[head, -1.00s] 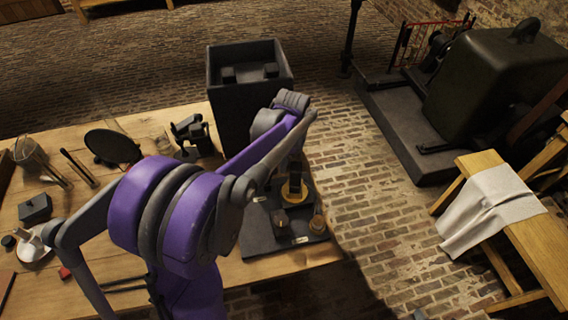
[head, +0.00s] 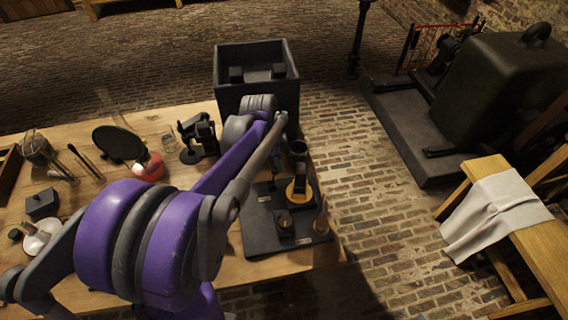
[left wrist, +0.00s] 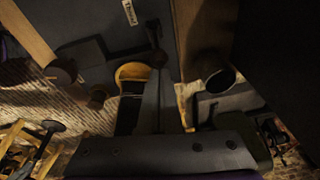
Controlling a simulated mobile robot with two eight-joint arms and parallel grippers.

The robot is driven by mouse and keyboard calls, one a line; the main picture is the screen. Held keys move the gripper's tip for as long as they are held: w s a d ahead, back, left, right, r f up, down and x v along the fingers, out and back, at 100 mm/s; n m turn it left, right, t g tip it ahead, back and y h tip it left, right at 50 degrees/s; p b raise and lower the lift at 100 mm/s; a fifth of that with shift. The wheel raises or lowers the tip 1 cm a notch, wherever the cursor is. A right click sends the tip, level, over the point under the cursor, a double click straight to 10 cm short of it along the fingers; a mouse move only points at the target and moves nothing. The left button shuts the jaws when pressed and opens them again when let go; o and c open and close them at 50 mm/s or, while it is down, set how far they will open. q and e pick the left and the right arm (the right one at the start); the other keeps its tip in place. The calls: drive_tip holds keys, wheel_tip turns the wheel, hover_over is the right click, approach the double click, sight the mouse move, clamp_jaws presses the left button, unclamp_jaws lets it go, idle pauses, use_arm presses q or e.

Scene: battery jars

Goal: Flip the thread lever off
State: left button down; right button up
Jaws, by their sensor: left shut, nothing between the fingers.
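The thread lever (left wrist: 153,34) shows in the left wrist view as a thin dark rod with a round knob, beside a small white label (left wrist: 130,12) reading "Thread". In the head view the lever (head: 272,183) stands on the dark base plate (head: 258,226), left of the yellow-ringed column (head: 298,190). My left gripper (left wrist: 160,72) is shut and empty, its fingertips close to the knob; I cannot tell whether they touch. In the head view my left arm hides most of that gripper. My right gripper is not in view.
A dark open bin (head: 256,88) stands behind the base plate. A round dark disc (head: 118,143), a red item (head: 151,167) and small tools lie on the wooden table at left. The table's right edge is near the plate, with brick floor beyond.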

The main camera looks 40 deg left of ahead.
sight(273, 171)
use_arm(q)
drive_tip(key=s+a+t+h, duration=0.1)
drive_tip(key=s, duration=0.1)
drive_tip(key=s+a+t+h+b, duration=0.1)
drive_tip(key=a+t, duration=0.1)
drive_tip(key=shift+s+h, duration=0.3)
drive_tip(key=shift+s, duration=0.1)
drive_tip(key=shift+r, duration=0.15)
drive_tip(key=shift+r+p, duration=0.45)
drive_tip(key=shift+r, duration=0.2)
